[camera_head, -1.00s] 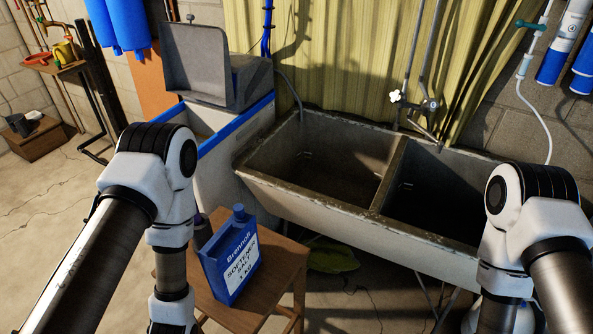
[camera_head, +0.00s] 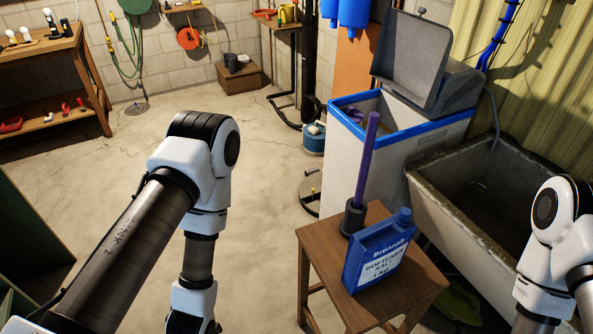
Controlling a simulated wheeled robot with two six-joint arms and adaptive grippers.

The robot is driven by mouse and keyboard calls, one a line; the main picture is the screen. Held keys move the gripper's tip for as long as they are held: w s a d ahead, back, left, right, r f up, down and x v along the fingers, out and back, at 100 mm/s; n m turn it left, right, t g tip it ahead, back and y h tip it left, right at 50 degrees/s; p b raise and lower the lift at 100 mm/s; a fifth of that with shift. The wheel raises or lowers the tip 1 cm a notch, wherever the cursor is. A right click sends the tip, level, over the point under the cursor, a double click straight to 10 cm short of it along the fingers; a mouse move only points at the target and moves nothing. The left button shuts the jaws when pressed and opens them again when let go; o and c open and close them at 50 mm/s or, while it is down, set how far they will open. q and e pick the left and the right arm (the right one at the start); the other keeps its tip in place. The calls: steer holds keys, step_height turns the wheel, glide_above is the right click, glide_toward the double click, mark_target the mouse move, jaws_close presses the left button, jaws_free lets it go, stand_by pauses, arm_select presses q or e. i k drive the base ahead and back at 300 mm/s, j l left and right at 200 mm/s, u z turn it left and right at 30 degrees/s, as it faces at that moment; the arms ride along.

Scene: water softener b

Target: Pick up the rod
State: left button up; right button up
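The purple rod (camera_head: 366,160) stands upright in a dark round holder (camera_head: 353,217) on a wooden stool (camera_head: 331,262). The rod's lower end is hidden inside the holder. A blue container of softener salt (camera_head: 378,254) stands beside the holder on the same stool. My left arm reaches in from the left and bends down, left of the stool. My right arm is at the right edge, right of the stool. Both grippers are below the picture's edge, so their state is hidden.
An open softener tank (camera_head: 343,172) with a blue rim and raised grey lid (camera_head: 410,58) stands behind the stool. A stone sink (camera_head: 440,205) is to the right. Wooden shelves (camera_head: 60,100) are at the far left.

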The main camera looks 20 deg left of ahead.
mark_target(373, 116)
steer(key=j+z, duration=0.2)
steer(key=j, duration=0.35)
steer(key=k+j+z, duration=0.15)
steer(key=j, duration=0.4)
steer(key=j+z, duration=0.2)
steer(key=j, duration=0.3)
